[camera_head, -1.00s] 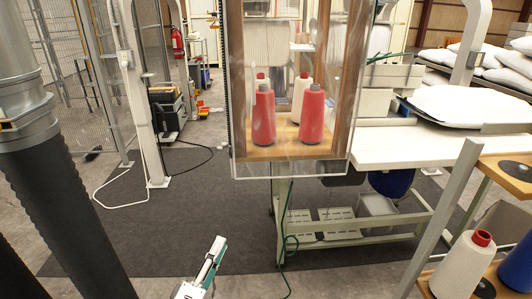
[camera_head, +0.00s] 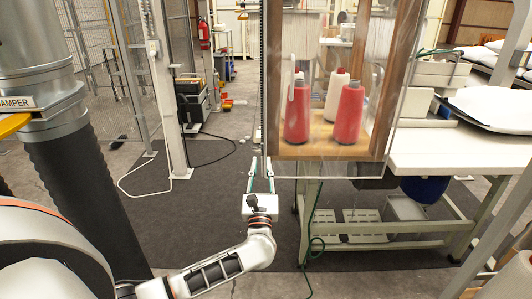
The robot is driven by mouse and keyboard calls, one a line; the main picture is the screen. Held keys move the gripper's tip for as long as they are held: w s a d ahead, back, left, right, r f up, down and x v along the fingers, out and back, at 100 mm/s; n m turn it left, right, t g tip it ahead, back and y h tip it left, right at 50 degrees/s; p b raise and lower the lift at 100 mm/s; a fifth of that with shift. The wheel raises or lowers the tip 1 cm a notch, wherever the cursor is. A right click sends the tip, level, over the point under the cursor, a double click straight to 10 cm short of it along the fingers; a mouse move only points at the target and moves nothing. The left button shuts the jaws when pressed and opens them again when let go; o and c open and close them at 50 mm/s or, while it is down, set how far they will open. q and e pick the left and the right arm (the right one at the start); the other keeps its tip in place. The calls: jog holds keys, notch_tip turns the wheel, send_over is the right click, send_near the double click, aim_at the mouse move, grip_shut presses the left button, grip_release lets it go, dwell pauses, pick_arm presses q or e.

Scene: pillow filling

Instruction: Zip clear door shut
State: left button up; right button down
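The clear door (camera_head: 335,165) is a see-through panel in front of a wood-framed cabinet (camera_head: 400,80) holding red and cream thread cones. A dark toothed strip, which looks like the zip (camera_head: 263,90), runs down its left edge. A pale upright handle-like piece (camera_head: 290,92) shows near the left side of the door. My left gripper (camera_head: 261,160) points upward at the door's lower left corner, just below the strip's lower end. Its two fingers stand apart with a gap between them; I cannot tell whether they touch the strip. No zip pull is clearly visible. My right gripper is out of view.
A white worktable (camera_head: 460,147) with a metal understructure stands at the right. A thick dark ribbed hose (camera_head: 85,195) rises at the left. A green cable (camera_head: 313,245) hangs below the cabinet. The dark floor mat (camera_head: 200,220) is mostly clear.

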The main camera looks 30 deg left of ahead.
aim_at(262, 148)
pick_arm(q)
jog(key=shift+x, duration=2.65)
grip_shut()
